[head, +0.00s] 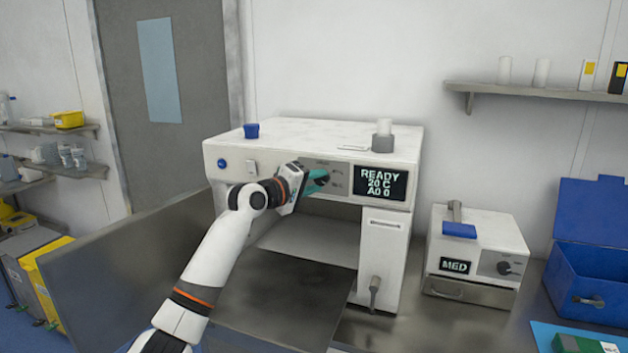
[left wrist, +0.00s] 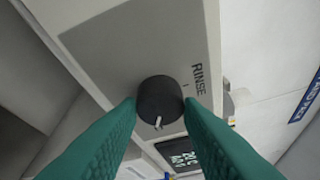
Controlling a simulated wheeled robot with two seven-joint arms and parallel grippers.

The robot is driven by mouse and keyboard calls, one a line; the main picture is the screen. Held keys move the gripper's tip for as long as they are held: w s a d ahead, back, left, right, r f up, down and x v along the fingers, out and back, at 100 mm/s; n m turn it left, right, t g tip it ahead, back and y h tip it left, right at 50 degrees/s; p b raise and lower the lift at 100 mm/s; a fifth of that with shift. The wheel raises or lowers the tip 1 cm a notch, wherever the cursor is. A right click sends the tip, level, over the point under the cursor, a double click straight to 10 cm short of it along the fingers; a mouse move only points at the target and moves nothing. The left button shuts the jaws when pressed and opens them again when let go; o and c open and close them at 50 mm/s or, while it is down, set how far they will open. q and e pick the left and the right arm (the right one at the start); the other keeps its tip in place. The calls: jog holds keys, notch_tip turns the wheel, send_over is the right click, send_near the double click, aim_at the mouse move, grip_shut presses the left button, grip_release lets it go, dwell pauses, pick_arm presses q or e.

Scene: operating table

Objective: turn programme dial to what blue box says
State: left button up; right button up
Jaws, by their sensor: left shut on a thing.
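The white machine (head: 310,137) stands on the steel table, and its display (head: 381,182) reads READY, 20 C, A0 0. My left gripper (head: 318,181) reaches its front panel, where it mostly hides the programme dial. In the left wrist view the dark round dial (left wrist: 160,99) sits between the teal fingertips of the left gripper (left wrist: 160,108), which is shut on it. A pale pointer mark lies at the dial's lower edge, and RINSE is printed beside its upper right. The open blue box (head: 587,276) stands at the far right; I can read no wording on it.
A small white device (head: 477,249) with a MED display and its own dark knob stands right of the machine.

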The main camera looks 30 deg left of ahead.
pick_arm(q)
jog(key=shift+f, duration=0.1)
dwell(0.3)
jog(key=o, duration=1)
jog(key=s+b, duration=0.1)
jog(key=s, duration=0.3)
jog(key=s+a+b, duration=0.1)
jog(key=s+b, duration=0.1)
jog(key=s, duration=0.2)
jog(key=s+a+r+b, duration=0.1)
jog(key=s, duration=0.2)
jog(key=shift+s, duration=0.4)
